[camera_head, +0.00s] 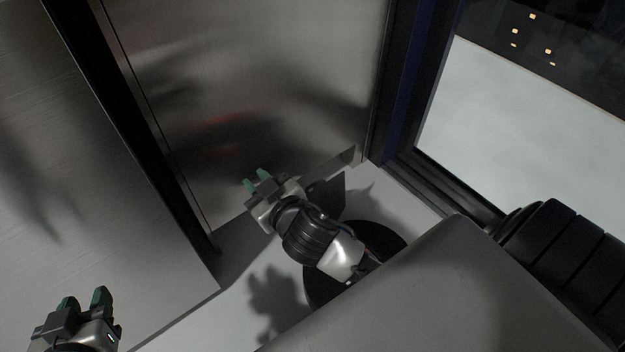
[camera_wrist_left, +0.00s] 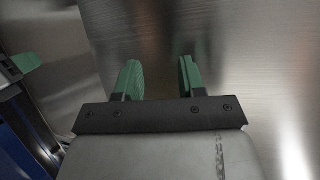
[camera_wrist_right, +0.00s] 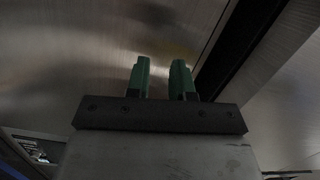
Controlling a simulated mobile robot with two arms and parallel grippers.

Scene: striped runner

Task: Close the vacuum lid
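A round black disc (camera_head: 392,240), which looks like the vacuum, lies on the floor in the head view, partly hidden by my right arm. A dark flat panel (camera_head: 334,188) stands up at its far side and looks like the raised lid; my arm covers part of it. My right gripper (camera_head: 257,179) is left of the panel, near the metal wall, empty, with a narrow gap between its green fingers, also seen in the right wrist view (camera_wrist_right: 160,72). My left gripper (camera_head: 85,297) is at the bottom left, open and empty, and also in the left wrist view (camera_wrist_left: 158,75).
Brushed metal panels (camera_head: 250,90) rise behind and left of my grippers. A dark-framed window (camera_head: 520,110) is at the right. A grey floor strip (camera_head: 235,300) is free between the left metal surface (camera_head: 110,180) and the disc.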

